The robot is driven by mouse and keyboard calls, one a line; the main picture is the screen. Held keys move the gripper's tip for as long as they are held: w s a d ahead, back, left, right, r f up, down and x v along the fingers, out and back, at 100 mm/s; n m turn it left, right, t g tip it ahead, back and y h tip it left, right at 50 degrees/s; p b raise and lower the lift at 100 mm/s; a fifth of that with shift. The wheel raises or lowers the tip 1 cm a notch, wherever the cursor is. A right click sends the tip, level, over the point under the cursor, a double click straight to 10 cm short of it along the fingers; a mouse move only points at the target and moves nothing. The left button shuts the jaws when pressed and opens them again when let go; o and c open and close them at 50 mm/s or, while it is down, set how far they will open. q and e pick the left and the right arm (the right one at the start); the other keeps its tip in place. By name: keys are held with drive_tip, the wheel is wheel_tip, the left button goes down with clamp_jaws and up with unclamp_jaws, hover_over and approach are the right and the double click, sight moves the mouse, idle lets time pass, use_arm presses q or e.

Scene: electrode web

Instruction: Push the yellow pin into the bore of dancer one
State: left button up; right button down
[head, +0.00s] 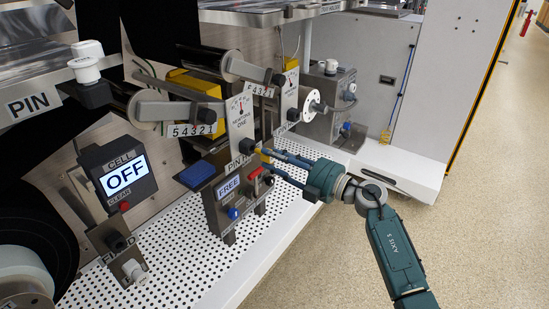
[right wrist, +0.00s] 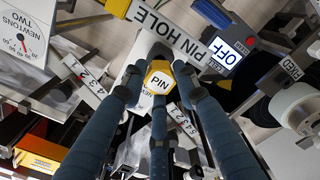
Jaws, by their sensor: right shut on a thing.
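My right gripper (head: 268,158) reaches in from the right, its blue fingers pointing left at the front of dancer one. In the right wrist view the gripper (right wrist: 160,85) is shut around the yellow pin (right wrist: 158,83), whose end facing the camera reads PIN. In the head view only a small yellow bit of the pin (head: 265,158) shows between the fingertips. The PIN HOLE label (head: 237,164) is just left of the fingertips; it also shows in the right wrist view (right wrist: 178,36). Above it stands the NEWTONS ONE gauge plate (head: 240,122). The bore is hidden; I cannot tell how deep the pin sits. My left gripper is out of view.
A post with a FREE display (head: 228,187) and a red and a blue knob stands below the fingers. A CELL OFF box (head: 125,178) is at left. Another gauge plate (head: 290,95) and rollers are behind.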

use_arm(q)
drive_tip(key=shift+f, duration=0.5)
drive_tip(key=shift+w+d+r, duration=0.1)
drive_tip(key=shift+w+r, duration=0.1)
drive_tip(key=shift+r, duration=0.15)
use_arm(e)
drive_tip(key=shift+w+a, duration=0.3)
drive_tip(key=shift+a, duration=0.05)
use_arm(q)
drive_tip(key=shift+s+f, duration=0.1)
use_arm(e)
drive_tip(key=shift+x, duration=0.85)
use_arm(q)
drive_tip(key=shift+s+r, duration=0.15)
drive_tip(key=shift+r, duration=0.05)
use_arm(e)
drive_tip(key=shift+w+a, duration=0.3)
drive_tip(key=shift+a, duration=0.1)
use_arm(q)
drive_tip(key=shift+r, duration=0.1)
use_arm(e)
drive_tip(key=shift+a, duration=0.1)
drive_tip(key=shift+w+a, duration=0.1)
drive_tip(key=c, duration=1.2)
unclamp_jaws()
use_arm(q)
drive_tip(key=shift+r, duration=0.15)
